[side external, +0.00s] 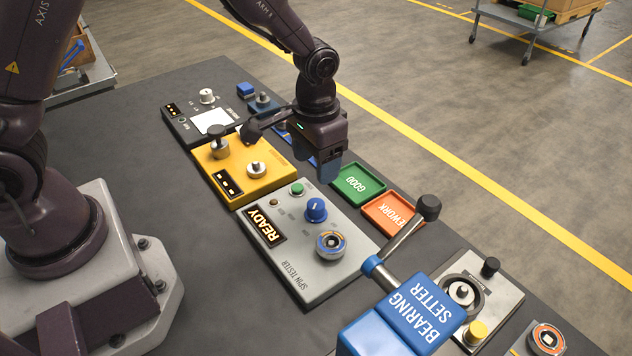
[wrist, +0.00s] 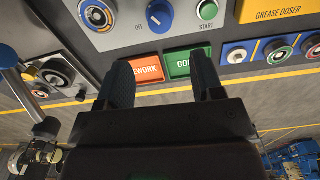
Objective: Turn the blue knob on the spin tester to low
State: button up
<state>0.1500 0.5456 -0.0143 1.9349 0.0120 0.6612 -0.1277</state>
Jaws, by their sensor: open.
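The spin tester (side external: 290,268) is a grey box on the dark bench, with a lit READY display. Its blue knob (side external: 316,209) stands upright beside a green button (side external: 297,188) and above a round rotor seat (side external: 330,244). In the wrist view the knob (wrist: 159,15) is at the top, with a white mark; the labels OFF and START show, but its exact setting is hard to read. My gripper (side external: 327,170) is open and empty, above the bench beyond the tester, apart from the knob. In the wrist view its fingers (wrist: 160,63) are spread below the knob.
Green GOOD (side external: 359,184) and orange REWORK (side external: 393,213) trays lie beside the tester. The yellow grease doser (side external: 243,170) stands at its left. The blue bearing setter (side external: 405,315), with its long lever, rises at the right.

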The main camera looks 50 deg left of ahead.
notch_tip(320, 180, up, 3)
jog(key=shift+f, duration=0.2)
jog(key=s+a+r+t, duration=0.2)
jog(key=s+a+r, duration=0.1)
jog(key=s+r, duration=0.6)
jog(key=s+a+r+t, duration=0.3)
jog(key=s+r, duration=0.6)
jog(key=shift+s+r+n+t, duration=0.2)
jog(key=shift+n+t, duration=0.1)
jog(key=shift+a, duration=0.1)
dwell(0.9)
